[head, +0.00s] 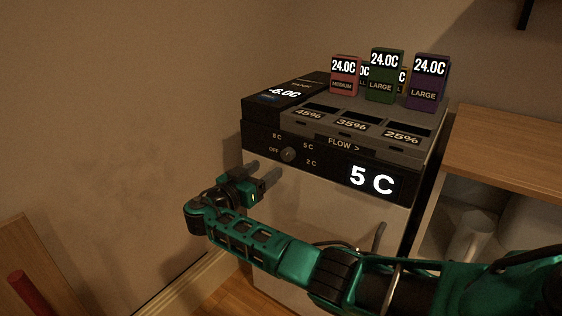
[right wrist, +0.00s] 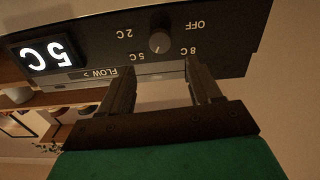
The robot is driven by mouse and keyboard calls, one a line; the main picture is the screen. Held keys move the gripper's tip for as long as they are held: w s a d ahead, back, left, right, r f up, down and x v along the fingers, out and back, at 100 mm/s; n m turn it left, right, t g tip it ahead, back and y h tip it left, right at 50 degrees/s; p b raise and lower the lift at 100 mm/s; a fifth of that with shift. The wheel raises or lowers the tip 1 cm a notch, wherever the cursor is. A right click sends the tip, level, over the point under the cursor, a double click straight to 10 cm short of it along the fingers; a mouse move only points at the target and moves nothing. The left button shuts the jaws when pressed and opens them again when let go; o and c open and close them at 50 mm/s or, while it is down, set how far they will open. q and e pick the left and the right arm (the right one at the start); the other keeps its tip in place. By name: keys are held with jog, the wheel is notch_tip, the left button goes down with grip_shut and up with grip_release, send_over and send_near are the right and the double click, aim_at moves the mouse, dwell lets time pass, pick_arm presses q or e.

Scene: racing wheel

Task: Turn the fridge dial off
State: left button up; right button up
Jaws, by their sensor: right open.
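The fridge (head: 345,215) has a dark front panel with a small round dial (head: 288,154), ringed by the labels OFF, 8 C, 5 C and 2 C. The lit display (head: 372,181) reads 5 C. The dial's exact pointer direction is too small to tell. My right gripper (head: 266,170) is open and empty, just in front of and left of the dial. In the upside-down right wrist view, the dial (right wrist: 158,43) lies beyond the gap between the open fingers (right wrist: 160,80), apart from them. My left gripper is not in view.
On the fridge top stand several coloured blocks, including red (head: 345,75), green (head: 384,75) and purple (head: 428,82). A black box (head: 290,92) reads -6.0C. A wooden shelf unit (head: 505,150) holding a white mug (head: 470,235) stands right. The wall is close on the left.

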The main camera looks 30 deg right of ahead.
aim_at(285, 156)
jog(key=b+x, duration=0.1)
jog(key=x, duration=0.7)
jog(key=shift+f, duration=0.1)
jog(key=c, duration=1)
